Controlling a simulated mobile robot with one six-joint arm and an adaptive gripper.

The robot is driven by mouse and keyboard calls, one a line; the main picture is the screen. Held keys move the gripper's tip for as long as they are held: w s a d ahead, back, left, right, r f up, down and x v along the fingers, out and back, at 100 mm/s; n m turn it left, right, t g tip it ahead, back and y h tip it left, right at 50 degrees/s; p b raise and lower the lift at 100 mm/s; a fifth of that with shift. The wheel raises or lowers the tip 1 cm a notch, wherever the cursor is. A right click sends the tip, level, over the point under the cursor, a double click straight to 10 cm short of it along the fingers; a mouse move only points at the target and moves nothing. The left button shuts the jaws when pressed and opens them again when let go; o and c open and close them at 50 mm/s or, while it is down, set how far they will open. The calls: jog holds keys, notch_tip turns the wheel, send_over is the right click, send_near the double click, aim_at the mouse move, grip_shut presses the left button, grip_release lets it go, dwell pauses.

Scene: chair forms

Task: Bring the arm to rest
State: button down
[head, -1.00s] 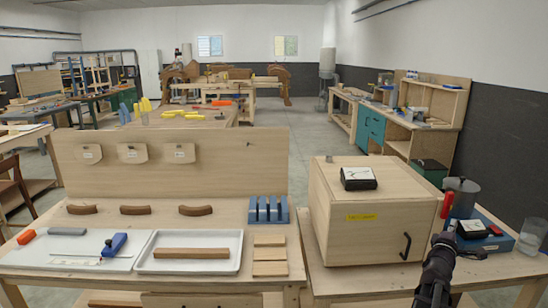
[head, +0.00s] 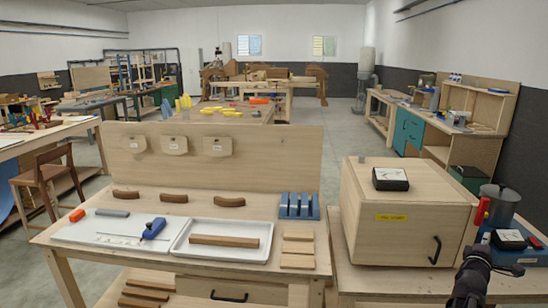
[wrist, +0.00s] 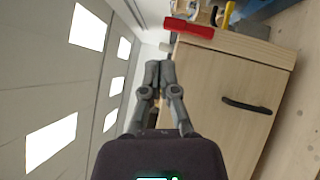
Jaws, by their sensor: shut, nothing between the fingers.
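My gripper (wrist: 159,75) shows in the wrist view with its two fingers together and nothing between them. It points toward a far wall, beside the wooden cabinet (wrist: 215,100) with a dark handle and tilted in this view. In the head view my gripper (head: 478,255) is at the lower right, in front of the blue box at the cabinet's right side. Its fingertips are hard to make out there. The wooden cabinet also shows in the head view (head: 400,225), shut, with a black-framed meter (head: 391,179) on top.
A workbench (head: 85,255) at left holds a white tray (head: 262,246), curved wooden pieces, a blue slotted block (head: 299,206) and a blue tool (head: 153,229). A dark pot (head: 500,200) and a blue box (head: 520,255) stand right of the cabinet.

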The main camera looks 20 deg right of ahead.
jog(key=w+a+f+t+y, duration=0.1)
jog(key=w+a+f+y, duration=0.4)
jog(key=w+a, duration=0.5)
jog(key=w+a+f+t+y, duration=0.1)
jog(key=w+a+f+y, duration=0.45)
jog(key=w+a, duration=0.4)
jog(key=a+f+m+g+y, duration=0.1)
jog(key=a+f+y, duration=0.2)
jog(key=a, duration=0.7)
jog(key=a+f+m+g+y, duration=0.2)
jog(key=a+f, duration=0.2)
jog(key=a, duration=0.5)
jog(key=s+a+f+m+g, duration=0.1)
jog(key=s+a+g, duration=0.1)
jog(key=a, duration=0.5)
jog(key=s+a+f+m+g+y, duration=0.1)
jog(key=s+a+f+m+g, duration=0.1)
jog(key=a, duration=0.6)
jog(key=s+a+f+m+g+y, duration=0.1)
jog(key=s+a+m+g, duration=0.1)
jog(key=s+a+g, duration=0.2)
jog(key=s+a, duration=0.2)
jog(key=a, duration=0.2)
jog(key=shift+a+f, duration=0.25)
jog(key=shift+f, duration=0.05)
jog(key=shift+d, duration=0.1)
